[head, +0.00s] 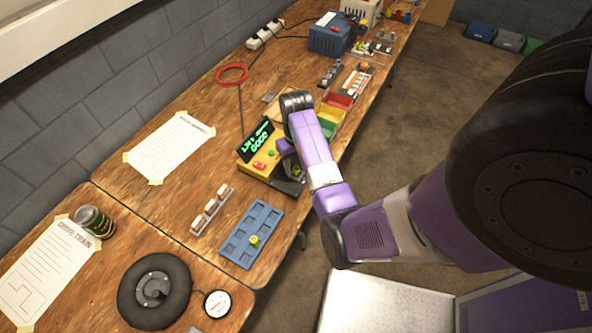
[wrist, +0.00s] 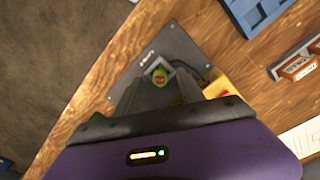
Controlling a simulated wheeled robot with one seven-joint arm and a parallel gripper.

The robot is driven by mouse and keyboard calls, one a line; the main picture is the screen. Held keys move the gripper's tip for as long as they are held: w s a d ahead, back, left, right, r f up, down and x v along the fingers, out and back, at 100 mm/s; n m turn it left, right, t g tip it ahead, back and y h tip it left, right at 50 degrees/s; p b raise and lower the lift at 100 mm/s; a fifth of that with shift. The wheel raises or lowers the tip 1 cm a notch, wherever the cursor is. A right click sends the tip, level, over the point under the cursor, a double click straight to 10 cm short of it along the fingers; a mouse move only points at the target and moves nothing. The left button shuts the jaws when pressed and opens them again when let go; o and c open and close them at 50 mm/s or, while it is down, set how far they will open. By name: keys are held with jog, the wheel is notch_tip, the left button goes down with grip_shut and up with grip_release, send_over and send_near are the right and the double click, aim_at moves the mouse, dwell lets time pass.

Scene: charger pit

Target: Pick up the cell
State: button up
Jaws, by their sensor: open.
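The cell (wrist: 160,76), small and green with a reddish top, stands in a socket on a dark grey plate (wrist: 179,45) in the wrist view.
A yellow tester (head: 262,165) with a lit green display stands beside the plate. A blue tray (head: 236,249) holds a small yellow-green piece. A grey rack (head: 212,211) with white-topped blocks and red, yellow and green bins (head: 331,113) are nearby. The table edge is close.

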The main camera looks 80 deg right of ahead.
jog(key=shift+f, duration=0.75)
grip_shut()
jog(key=shift+r, duration=0.2)
